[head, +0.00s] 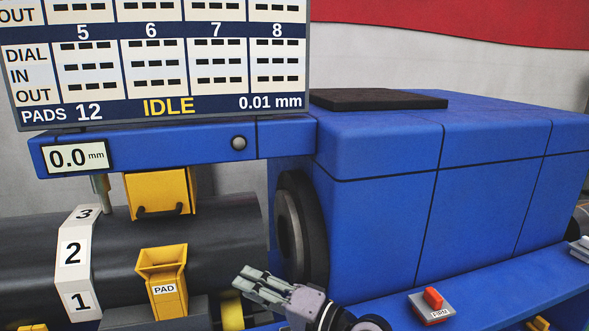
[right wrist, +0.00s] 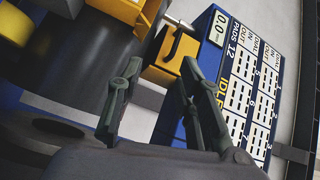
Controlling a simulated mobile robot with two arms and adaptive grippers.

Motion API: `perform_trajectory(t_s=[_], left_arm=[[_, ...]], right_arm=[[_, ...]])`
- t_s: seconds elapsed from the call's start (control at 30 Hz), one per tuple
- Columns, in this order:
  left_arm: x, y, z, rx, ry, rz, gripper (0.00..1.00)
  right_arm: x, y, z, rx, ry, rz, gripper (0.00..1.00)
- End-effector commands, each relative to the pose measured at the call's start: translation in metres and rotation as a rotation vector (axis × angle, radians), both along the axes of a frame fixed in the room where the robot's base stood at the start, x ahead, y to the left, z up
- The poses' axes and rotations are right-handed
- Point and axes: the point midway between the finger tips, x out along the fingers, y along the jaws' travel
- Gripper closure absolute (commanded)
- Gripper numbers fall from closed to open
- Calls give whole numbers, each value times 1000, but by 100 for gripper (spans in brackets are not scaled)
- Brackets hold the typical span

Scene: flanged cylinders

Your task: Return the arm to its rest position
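My right gripper (head: 244,283) shows low in the middle of the head view, in front of the blue machine, with its fingers pointing left. In the right wrist view its two fingers (right wrist: 161,68) stand apart with nothing between them. Behind them in that view are the dark cylinder (right wrist: 100,45) and a yellow block with a dark handle (right wrist: 178,52). I cannot tell the exact distance from the fingers to them. My left gripper is in neither view.
A blue machine housing (head: 380,220) fills the right, with a dark round flange (head: 291,230) beside the cylinder (head: 215,230). A yellow PAD holder (head: 163,283) stands left of my gripper. A red switch (head: 432,298) sits on the front ledge. The panel (head: 160,60) reads IDLE.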

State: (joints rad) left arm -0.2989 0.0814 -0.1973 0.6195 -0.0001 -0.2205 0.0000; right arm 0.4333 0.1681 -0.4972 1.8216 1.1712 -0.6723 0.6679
Motion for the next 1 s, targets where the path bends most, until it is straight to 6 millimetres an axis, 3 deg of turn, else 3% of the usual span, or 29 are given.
perform_trajectory(t_s=[0.27,0.37,0.47,0.6,0.7,1.0], left_arm=[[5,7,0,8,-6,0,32],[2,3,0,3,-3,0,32],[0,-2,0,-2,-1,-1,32],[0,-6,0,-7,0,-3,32],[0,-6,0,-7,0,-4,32],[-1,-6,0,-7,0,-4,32]], right_arm=[[-36,-23,-70,-244,-56,-28,67],[-56,-40,-105,-380,-71,-40,67],[-86,-68,-149,-571,-76,-49,67],[-138,-126,-209,-881,-41,-44,67],[-174,-166,-237,-1064,2,-23,67],[-256,-250,-268,-1403,146,51,67]])
